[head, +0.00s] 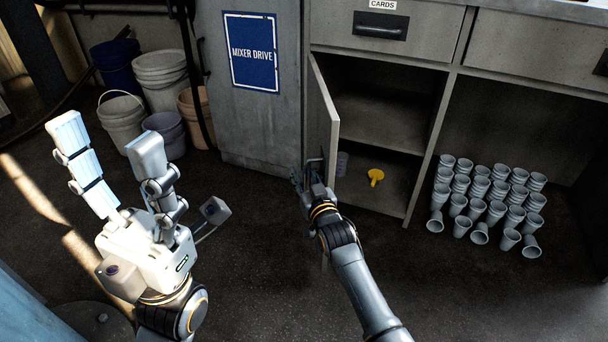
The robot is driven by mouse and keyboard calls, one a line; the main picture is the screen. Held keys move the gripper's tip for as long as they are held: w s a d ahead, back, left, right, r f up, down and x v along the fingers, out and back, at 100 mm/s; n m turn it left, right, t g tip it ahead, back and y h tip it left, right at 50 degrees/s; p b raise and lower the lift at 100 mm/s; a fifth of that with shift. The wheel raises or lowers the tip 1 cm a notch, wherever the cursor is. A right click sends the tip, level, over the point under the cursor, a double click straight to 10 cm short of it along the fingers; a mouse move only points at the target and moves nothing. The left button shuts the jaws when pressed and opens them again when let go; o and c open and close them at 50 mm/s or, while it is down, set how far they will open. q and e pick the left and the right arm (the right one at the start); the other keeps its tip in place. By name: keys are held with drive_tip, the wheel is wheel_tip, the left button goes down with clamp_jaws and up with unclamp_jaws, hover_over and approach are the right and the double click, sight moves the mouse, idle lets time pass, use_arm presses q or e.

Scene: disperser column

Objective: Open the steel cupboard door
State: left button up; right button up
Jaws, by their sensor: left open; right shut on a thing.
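The steel cupboard (390,125) stands in the middle of the head view. Its door (322,115) is swung out on its left side, and the inside shows. My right gripper (312,172) is at the lower part of the door, shut on what seems to be its handle; the dark fingers hide most of the handle. My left gripper (108,140) is open and empty, fingers up, in front of the buckets. Inside the cupboard, a yellow object (376,177) lies on the bottom, and a small pale cylinder (342,163) stands near the door.
A drawer (385,28) marked CARDS is above the cupboard. A grey column with a MIXER DRIVE sign (251,52) stands left of the door. Buckets (160,80) are behind my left gripper. The floor in front is clear.

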drive_tip(key=shift+s+d, duration=0.1)
drive_tip(key=shift+s, duration=0.05)
drive_tip(key=v, duration=1.1)
drive_tip(key=shift+s+d, duration=0.15)
drive_tip(key=shift+s, duration=0.25)
drive_tip(key=shift+c, duration=0.2)
